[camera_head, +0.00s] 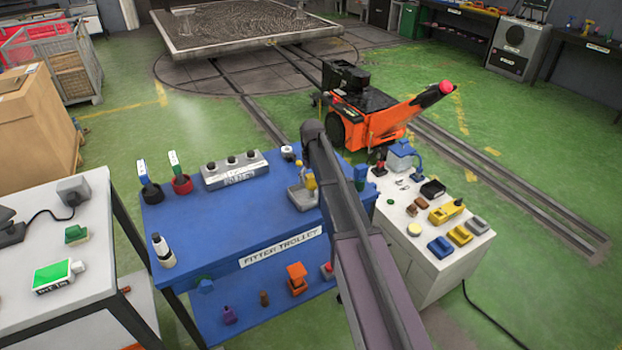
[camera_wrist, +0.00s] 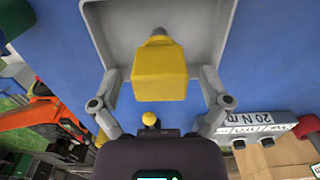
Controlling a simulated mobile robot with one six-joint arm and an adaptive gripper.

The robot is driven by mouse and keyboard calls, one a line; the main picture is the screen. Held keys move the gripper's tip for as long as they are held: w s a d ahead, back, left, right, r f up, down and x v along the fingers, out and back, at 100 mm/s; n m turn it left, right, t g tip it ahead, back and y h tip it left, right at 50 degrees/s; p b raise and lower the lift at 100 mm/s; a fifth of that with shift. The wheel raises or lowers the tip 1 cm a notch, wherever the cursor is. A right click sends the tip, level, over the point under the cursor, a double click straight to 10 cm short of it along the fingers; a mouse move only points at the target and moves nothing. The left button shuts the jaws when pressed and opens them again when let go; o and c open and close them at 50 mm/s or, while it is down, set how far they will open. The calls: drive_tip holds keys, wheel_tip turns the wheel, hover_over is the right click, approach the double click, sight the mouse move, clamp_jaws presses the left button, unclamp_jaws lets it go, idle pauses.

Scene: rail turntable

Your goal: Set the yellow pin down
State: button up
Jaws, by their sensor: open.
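The yellow pin (camera_wrist: 160,75) shows as a blocky yellow body with a dark grey tip, between the two fingers of my gripper (camera_wrist: 161,82) in the wrist view. The fingers are spread, with a gap on each side of it. The pin lies at the open side of a grey tray (camera_wrist: 110,25); whether it rests on the tray floor is hard to tell. In the head view the pin (camera_head: 311,182) is small beside the tray (camera_head: 303,202) on the blue trolley (camera_head: 215,225), and my arm hides most of my gripper.
A grey block labelled 20 N m (camera_head: 235,170) stands left of the tray. Black and red holders (camera_head: 181,184) are farther left. A white table (camera_head: 425,250) with several small parts is at right.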

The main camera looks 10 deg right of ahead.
drive_tip(key=shift+r+p, duration=5.25)
drive_tip(key=shift+r, duration=0.2)
drive_tip(key=s+m, duration=0.3)
drive_tip(key=s, duration=2.6)
drive_tip(key=shift+a+m, duration=0.15)
drive_tip(key=shift+m, duration=0.15)
